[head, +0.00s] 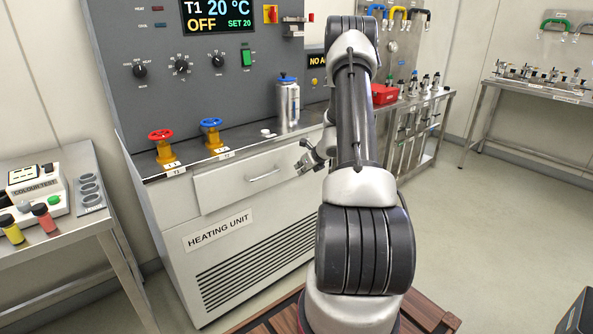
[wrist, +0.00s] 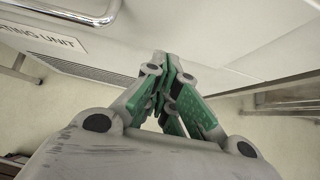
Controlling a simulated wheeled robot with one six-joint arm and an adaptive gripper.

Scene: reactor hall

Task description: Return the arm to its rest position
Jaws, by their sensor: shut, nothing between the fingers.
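My arm stands in the middle of the head view, bent over at the top. My gripper (head: 308,159) shows to the left of my arm, in front of the heating unit's drawer front, and its base is partly hidden behind my arm. In the wrist view my gripper (wrist: 168,75) has its green-padded fingers together, with nothing between them. It points down along the front of the heating unit (wrist: 150,40), apart from the drawer handle (wrist: 85,12).
The heating unit (head: 240,245) carries a red valve (head: 161,135), a blue valve (head: 210,124) and a metal flask (head: 288,103). A side table (head: 60,230) stands at left with a colour test kit (head: 35,190). A red box (head: 384,94) is behind my arm. Floor (head: 490,230) is open at right.

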